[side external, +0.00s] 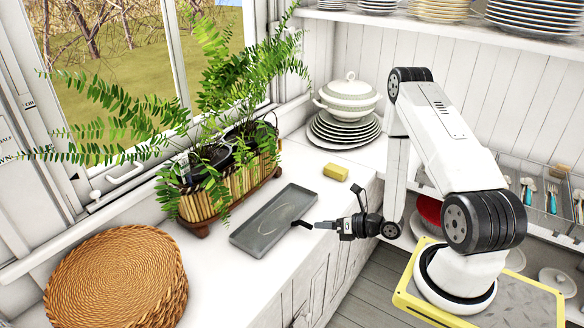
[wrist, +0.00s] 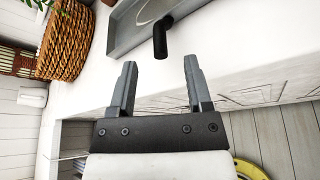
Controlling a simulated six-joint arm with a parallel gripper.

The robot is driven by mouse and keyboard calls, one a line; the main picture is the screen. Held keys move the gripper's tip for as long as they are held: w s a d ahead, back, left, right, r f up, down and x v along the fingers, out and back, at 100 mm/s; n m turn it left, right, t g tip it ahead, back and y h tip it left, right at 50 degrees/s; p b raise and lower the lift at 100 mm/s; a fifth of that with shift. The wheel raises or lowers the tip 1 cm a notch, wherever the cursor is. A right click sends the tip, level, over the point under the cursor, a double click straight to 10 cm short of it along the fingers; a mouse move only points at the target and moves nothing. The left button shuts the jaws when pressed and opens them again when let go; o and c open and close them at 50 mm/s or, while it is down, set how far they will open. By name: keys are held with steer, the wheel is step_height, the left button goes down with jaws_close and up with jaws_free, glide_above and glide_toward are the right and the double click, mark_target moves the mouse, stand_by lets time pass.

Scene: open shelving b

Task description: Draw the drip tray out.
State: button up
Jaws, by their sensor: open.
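The drip tray (side external: 273,218) is a shallow grey rectangular tray lying flat on the white counter, in front of the planter. A short black handle (side external: 301,224) sticks out from its side toward my arm. In the wrist view the tray (wrist: 128,30) shows in part at the top, with the black handle (wrist: 161,38) pointing down toward my gripper. My gripper (wrist: 158,75) is open and empty, its two fingers spread on either side below the handle and apart from it. In the side view my gripper (side external: 318,225) is just right of the handle.
A planter (side external: 232,178) with ferns stands behind the tray. A yellow sponge (side external: 335,172) lies to its right, with stacked plates and a tureen (side external: 349,92) beyond. Woven mats (side external: 115,275) lie at left. The counter's front edge is beneath my gripper.

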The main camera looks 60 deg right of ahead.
steer(key=shift+v, duration=0.95)
steer(key=w+m+g, duration=0.1)
steer(key=m, duration=0.1)
steer(key=w+r+m+g+h, duration=0.1)
steer(key=m, duration=0.1)
steer(key=w+r+m+g, duration=0.1)
steer(key=m, duration=0.1)
steer(key=shift+w+r+g, duration=0.15)
steer(key=shift+w+g, duration=0.15)
steer(key=shift+w, duration=0.1)
steer(key=s+a+r+m+g+h, duration=0.1)
steer(key=s+a+r+m+g, duration=0.2)
steer(key=a+r+m, duration=0.4)
steer(key=s+a+r+m+g+h, duration=0.1)
steer(key=s+a+r+m+g, duration=0.2)
steer(key=a+r+m, duration=0.5)
steer(key=m+g, duration=0.1)
steer(key=m, duration=0.9)
steer(key=shift+g, duration=0.3)
